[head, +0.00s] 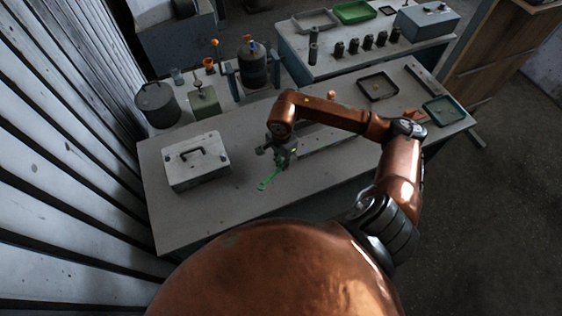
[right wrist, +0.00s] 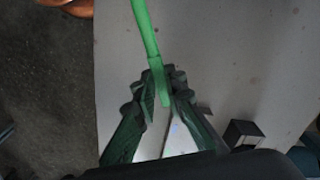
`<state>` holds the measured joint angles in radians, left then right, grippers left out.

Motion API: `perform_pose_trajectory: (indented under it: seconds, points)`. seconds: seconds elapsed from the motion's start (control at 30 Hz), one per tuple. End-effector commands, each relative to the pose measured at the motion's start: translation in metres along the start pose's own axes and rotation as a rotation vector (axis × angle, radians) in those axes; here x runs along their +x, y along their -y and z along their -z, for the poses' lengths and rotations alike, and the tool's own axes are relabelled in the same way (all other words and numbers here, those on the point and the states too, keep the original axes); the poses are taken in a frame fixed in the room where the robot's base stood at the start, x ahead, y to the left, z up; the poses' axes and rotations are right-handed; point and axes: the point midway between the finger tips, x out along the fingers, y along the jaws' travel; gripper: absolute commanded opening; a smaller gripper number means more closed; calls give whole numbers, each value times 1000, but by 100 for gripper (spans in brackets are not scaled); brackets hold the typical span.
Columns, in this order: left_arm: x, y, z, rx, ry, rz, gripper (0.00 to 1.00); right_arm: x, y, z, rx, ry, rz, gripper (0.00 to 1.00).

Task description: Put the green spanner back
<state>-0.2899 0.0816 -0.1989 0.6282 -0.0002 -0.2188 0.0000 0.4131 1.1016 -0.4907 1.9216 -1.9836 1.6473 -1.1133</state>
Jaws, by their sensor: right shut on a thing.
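The green spanner (head: 268,180) shows over the front middle of the grey workbench (head: 200,222). My right gripper (head: 281,160) is shut on one end of it, and the rest sticks out toward the front left. In the right wrist view the green spanner (right wrist: 146,30) runs up from between the fingers of my right gripper (right wrist: 163,85). I cannot tell whether the spanner touches the bench top. The gripped end is partly hidden by the fingers. My left gripper is not in view.
A light grey case (head: 213,166) with a dark handle stands left of the gripper. A dark tray (head: 364,92) and a green tray (head: 459,113) lie at the bench's right. Canisters (head: 157,104) stand behind the case. The bench front is clear.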

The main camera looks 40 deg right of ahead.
Motion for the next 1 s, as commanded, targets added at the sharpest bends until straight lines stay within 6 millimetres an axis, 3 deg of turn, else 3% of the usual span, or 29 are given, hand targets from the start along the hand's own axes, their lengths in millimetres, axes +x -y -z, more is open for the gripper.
perform_pose_trajectory:
  seconds: [0.37,0.53,1.0]
  points:
    - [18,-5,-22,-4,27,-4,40,42,0,-2,-3,2,-1,0]
    - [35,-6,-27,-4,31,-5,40,61,0,-1,-4,0,0,0]
    - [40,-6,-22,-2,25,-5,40,66,0,-1,-4,1,1,0]
